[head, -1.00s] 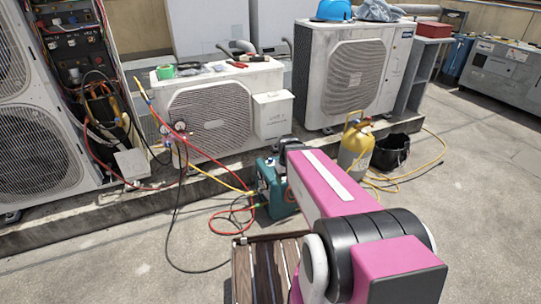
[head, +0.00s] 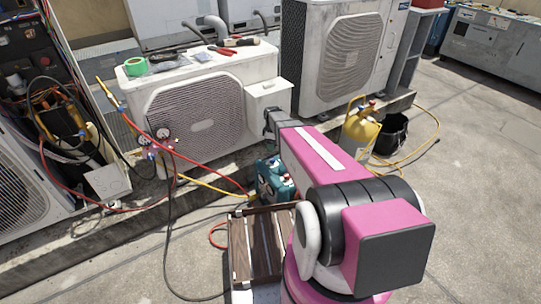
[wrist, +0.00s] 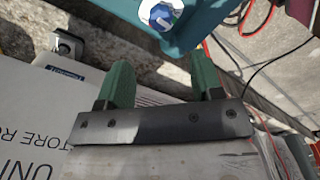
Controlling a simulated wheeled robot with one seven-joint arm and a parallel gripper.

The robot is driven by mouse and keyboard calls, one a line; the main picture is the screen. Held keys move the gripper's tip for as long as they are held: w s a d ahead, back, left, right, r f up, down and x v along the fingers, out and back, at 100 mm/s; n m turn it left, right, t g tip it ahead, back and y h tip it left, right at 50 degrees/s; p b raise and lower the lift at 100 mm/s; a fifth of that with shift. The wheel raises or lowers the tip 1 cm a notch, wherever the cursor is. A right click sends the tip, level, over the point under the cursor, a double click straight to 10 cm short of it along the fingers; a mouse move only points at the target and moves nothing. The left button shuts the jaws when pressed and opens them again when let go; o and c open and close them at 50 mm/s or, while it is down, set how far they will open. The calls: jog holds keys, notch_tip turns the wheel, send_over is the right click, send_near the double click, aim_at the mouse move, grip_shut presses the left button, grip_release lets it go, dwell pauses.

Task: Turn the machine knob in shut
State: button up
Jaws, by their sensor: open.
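The teal machine (head: 275,182) stands on the ground in front of the condensers, partly covered by my arm in the head view. In the wrist view part of its teal body (wrist: 207,18) shows at the top edge. A blue knob with a white surround (wrist: 160,16) sits on it, partly cut off by the frame. I cannot read any label there. My gripper (wrist: 163,76) is open and empty, its two green fingers apart. The knob lies beyond the fingertips, between them in the picture, and apart from them. In the head view my arm hides the fingers.
A slatted wooden crate or pallet (head: 240,250) lies just before the machine. Red and yellow hoses run to gauges (head: 165,133) at the left. A white condenser (head: 200,110) stands behind. A yellow cylinder (head: 362,128) and black bucket (head: 391,134) stand right; open floor lies beyond.

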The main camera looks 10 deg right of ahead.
aim_at(272, 159)
notch_tip(272, 159, down, 10)
jog(key=shift+s+f, duration=0.1)
jog(key=shift+f, duration=0.15)
dwell(0.4)
jog(key=c, duration=0.9)
